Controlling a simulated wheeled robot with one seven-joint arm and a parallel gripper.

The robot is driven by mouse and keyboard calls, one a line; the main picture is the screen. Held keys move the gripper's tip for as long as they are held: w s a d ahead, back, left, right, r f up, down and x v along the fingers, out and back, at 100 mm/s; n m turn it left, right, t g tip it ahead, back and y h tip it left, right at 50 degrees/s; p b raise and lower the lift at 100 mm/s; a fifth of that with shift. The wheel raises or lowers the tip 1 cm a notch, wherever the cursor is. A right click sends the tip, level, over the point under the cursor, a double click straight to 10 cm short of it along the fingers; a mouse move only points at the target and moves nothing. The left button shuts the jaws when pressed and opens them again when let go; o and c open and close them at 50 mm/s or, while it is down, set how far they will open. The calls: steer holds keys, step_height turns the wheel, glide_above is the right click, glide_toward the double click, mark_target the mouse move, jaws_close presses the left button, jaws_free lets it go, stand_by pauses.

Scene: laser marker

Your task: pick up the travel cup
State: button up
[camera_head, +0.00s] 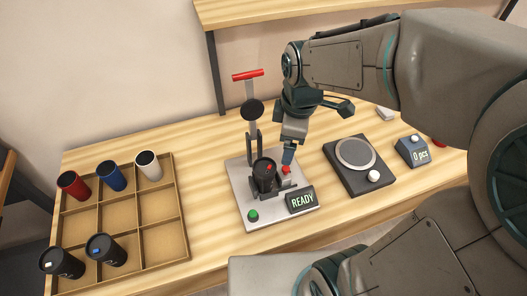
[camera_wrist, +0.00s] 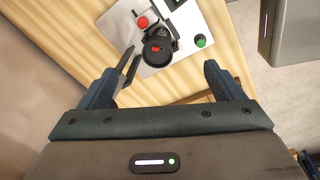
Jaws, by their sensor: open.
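A black travel cup (camera_head: 264,178) with a red tab on its lid stands in the fixture of the marking machine (camera_head: 248,208). In the wrist view the same cup (camera_wrist: 157,52) shows from above, just beyond the fingertips and between their lines. My gripper (camera_head: 288,158) is open and empty, above and to the right of the cup in the head view. Its two fingers (camera_wrist: 168,72) are spread wide in the wrist view. I see no contact with the cup, and its lower part is hidden by the fixture.
A divided tray (camera_head: 182,212) at left holds red, blue and white cups and two black lidded cups. The machine has a raised red-handled lever (camera_head: 248,75), a READY display (camera_head: 301,200) and red and green buttons. A scale (camera_head: 356,160) and counter (camera_head: 412,152) stand right.

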mark_target(264, 170)
steer(key=w+a+f+n, duration=0.1)
steer(key=a+f+n, duration=0.1)
steer(key=f, duration=0.3)
steer(key=w+a+f+n+g, duration=0.1)
steer(key=f+n, duration=0.4)
steer(key=w+a+f+n, duration=0.1)
steer(key=a+f+n, duration=0.1)
steer(key=f, duration=0.3)
steer(key=shift+w+a+f+n+h+p, duration=0.15)
steer(key=shift+w+a+n+h+p, duration=0.2)
steer(key=shift+n, duration=0.35)
steer(key=shift+w+f+p, duration=0.2)
steer(key=shift+f+p, duration=0.3)
steer(key=shift+f, duration=1.75)
steer(key=c, duration=0.8)
